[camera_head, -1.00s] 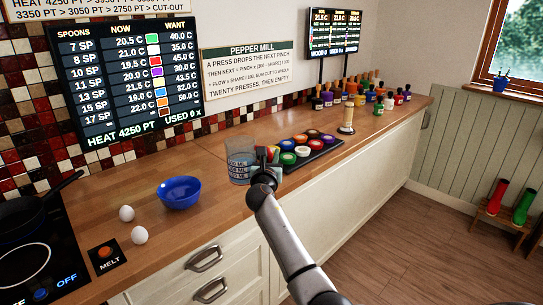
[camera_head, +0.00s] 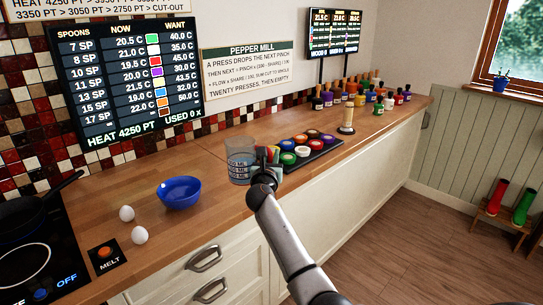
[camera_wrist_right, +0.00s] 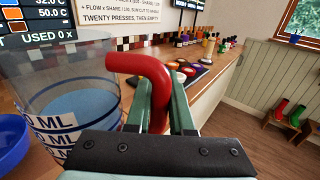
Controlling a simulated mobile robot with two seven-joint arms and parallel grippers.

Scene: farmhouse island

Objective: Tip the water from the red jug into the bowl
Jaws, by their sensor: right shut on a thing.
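The jug (camera_head: 239,164) is a clear measuring jug with ML marks, bluish water inside and a red handle. It is upright at the counter's front part, right of the bowl; I cannot tell whether its base touches the wood. My right gripper (camera_head: 267,167) is shut on the handle (camera_wrist_right: 150,66), and its green fingers clasp it in the right wrist view. The jug's clear wall (camera_wrist_right: 68,85) fills the left of that view. The blue bowl (camera_head: 180,194) stands on the counter, and its edge shows in the wrist view (camera_wrist_right: 12,145). My left gripper is out of view.
Two eggs (camera_head: 139,235) lie left of the bowl, near the MELT button (camera_head: 105,252) and the hob (camera_head: 35,255). A dark tray of colored pots (camera_head: 318,155) sits right of the jug. The counter between bowl and jug (camera_head: 213,178) is clear.

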